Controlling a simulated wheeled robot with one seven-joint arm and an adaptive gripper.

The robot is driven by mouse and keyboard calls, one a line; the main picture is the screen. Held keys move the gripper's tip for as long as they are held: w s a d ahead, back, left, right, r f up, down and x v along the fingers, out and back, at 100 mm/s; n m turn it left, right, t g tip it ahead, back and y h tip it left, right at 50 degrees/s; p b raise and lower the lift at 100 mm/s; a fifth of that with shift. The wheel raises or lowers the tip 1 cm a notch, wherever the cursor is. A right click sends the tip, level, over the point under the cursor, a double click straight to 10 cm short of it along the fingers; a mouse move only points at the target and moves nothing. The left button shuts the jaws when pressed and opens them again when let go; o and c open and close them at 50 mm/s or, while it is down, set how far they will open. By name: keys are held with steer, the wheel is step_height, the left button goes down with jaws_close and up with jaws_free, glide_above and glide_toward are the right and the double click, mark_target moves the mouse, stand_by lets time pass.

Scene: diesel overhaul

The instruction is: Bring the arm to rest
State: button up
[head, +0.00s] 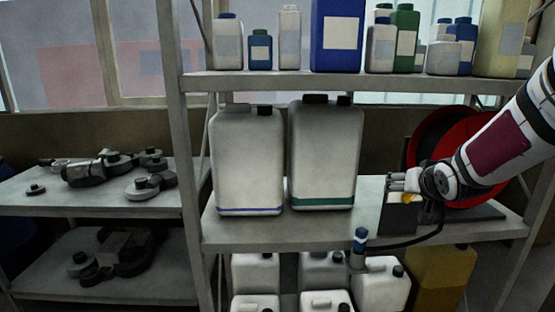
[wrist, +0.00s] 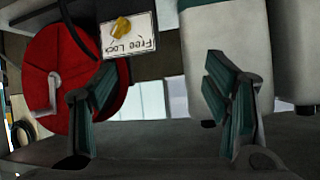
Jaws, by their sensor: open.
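My arm reaches in from the right in the head view, and my gripper (head: 404,183) is at its end, in front of the red hose reel (head: 424,140) at the shelf's right. In the wrist view my gripper (wrist: 160,82) has its two fingers wide apart with nothing between them. Past the left finger in that view are the red reel (wrist: 50,75) and a white label (wrist: 128,40) with a yellow knob, its writing upside down. Past the right finger is a white canister (wrist: 222,60). The gripper appears apart from them all.
Two large white canisters (head: 249,160) (head: 325,155) stand on the middle shelf (head: 275,232), left of my gripper. Bottles line the upper shelf (head: 270,82). A blue-topped nozzle (head: 360,240) stands at the front. Metal parts (head: 100,167) lie on the left bench. Smaller canisters (head: 382,285) sit below.

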steer(key=s+a+r+n+g, duration=0.1)
steer(key=s+a, duration=0.3)
steer(key=s, duration=0.7)
steer(key=s+a+n+g+y, duration=0.1)
steer(key=s+a+g, duration=0.2)
steer(key=s, duration=0.9)
steer(key=s+a+r+n+g, duration=0.1)
steer(key=s+a+g, duration=0.1)
steer(key=s+a, duration=0.4)
steer(key=s, duration=0.5)
steer(key=shift+s+a+r+y+b, duration=0.3)
steer(key=shift+a, duration=0.05)
